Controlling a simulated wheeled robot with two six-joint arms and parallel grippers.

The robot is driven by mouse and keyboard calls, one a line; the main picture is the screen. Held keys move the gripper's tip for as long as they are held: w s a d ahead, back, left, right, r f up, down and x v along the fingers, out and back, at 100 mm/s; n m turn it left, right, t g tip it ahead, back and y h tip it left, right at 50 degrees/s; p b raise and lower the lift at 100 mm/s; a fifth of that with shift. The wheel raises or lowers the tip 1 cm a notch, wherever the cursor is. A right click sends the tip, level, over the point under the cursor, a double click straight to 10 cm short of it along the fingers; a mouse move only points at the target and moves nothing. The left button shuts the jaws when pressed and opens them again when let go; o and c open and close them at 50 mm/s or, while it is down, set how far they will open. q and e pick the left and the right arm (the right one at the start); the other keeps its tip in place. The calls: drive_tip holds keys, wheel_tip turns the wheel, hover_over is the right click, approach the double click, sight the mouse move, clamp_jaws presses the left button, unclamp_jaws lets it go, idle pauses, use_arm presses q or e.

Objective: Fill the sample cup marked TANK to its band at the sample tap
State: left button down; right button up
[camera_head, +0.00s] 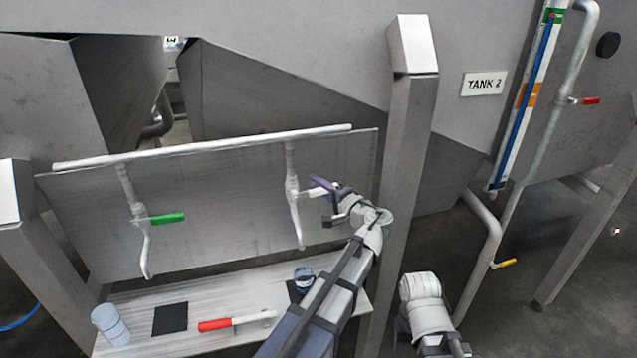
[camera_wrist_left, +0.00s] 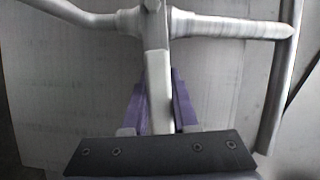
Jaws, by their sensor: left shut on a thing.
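My left gripper (camera_head: 325,188) is at the right-hand tap (camera_head: 292,190) on the backboard. In the left wrist view its purple fingers (camera_wrist_left: 157,105) are shut on the tap's pale lever (camera_wrist_left: 157,75). A small bluish cup (camera_head: 304,277) stands on the shelf below this tap's spout, partly behind my left arm. A dark pad (camera_head: 293,292) shows partly beside it. The cup's marking, band and water level cannot be made out, and no stream shows from the spout. A second, pale blue cup (camera_head: 110,325) stands at the shelf's left end. My right gripper is not in view.
A second tap with a green lever (camera_head: 167,218) hangs at the left above the shelf (camera_head: 210,297). A bare black pad (camera_head: 170,318) and a red-handled tool (camera_head: 230,322) lie on the shelf. A steel post (camera_head: 402,170) stands just right of my left gripper.

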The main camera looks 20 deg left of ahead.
use_arm(q)
drive_tip(key=shift+s+a+r+n+h+p, duration=0.15)
drive_tip(key=shift+r+n+h+p, duration=0.15)
drive_tip(key=shift+r+n+p, duration=0.4)
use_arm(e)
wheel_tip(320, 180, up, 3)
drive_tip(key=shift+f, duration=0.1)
use_arm(q)
drive_tip(key=shift+f, duration=0.1)
drive_tip(key=c, duration=0.7)
unclamp_jaws()
drive_tip(key=shift+p+v, duration=0.6)
drive_tip(key=shift+v, duration=3.35)
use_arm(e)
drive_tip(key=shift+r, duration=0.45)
